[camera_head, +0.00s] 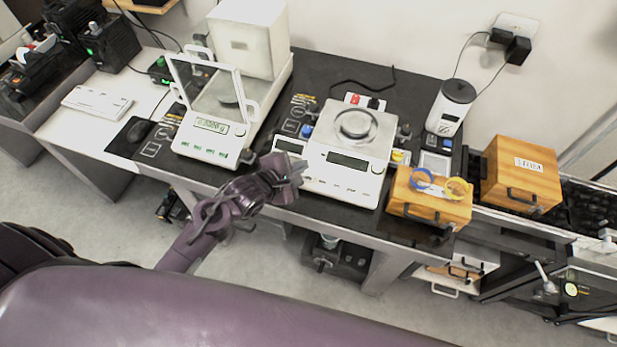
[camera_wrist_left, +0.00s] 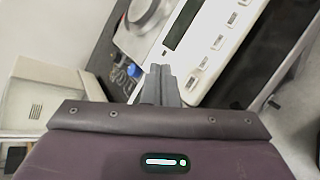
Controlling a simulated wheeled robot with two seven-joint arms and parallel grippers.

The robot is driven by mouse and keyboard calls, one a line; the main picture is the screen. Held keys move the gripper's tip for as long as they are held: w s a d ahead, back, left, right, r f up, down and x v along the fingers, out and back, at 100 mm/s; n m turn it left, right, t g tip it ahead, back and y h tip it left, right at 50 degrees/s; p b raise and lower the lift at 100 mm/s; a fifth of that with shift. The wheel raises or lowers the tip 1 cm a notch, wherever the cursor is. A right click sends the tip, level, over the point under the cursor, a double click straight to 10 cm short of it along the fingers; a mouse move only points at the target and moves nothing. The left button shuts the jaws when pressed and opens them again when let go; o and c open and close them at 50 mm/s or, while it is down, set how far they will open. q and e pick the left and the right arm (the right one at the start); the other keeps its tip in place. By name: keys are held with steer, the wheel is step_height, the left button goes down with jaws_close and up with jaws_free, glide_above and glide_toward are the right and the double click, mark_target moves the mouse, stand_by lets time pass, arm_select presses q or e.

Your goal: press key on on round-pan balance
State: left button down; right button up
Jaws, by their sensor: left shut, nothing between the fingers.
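The round-pan balance (camera_head: 343,188) is white and stands on the dark table, with a round metal pan (camera_head: 356,125) on top and a dark, blank display (camera_head: 347,161). A row of keys runs along its front edge; their labels are too small to read. My left gripper (camera_head: 295,169) is shut and empty at the balance's left front. In the left wrist view the closed fingers (camera_wrist_left: 160,84) point toward the balance's front panel (camera_wrist_left: 224,38), where several keys and the dark display (camera_wrist_left: 186,22) show. I cannot tell whether the fingertips touch the balance. My right gripper is not in view.
A second balance with a glass draft shield (camera_head: 205,135) and a lit display stands to the left. A wooden box (camera_head: 430,203) with blue and yellow tape rolls is to the right, another wooden box (camera_head: 520,170) beyond it. A white grinder-like device (camera_head: 450,106) stands behind.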

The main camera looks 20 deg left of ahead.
arm_select(q)
steer(key=b, duration=0.7)
glide_above(308, 178)
steer(key=s, duration=0.3)
step_height(308, 178, down, 6)
steer(key=shift+w+a+f+b, duration=0.15)
steer(key=shift+w+f+b, duration=0.05)
steer(key=shift+f, duration=0.3)
steer(key=shift+w+a+f+b, duration=0.15)
steer(key=shift+w+f, duration=0.05)
steer(key=shift+f, duration=0.25)
steer(key=shift+f, duration=0.15)
steer(key=shift+w+f, duration=0.1)
steer(key=shift+f, duration=0.15)
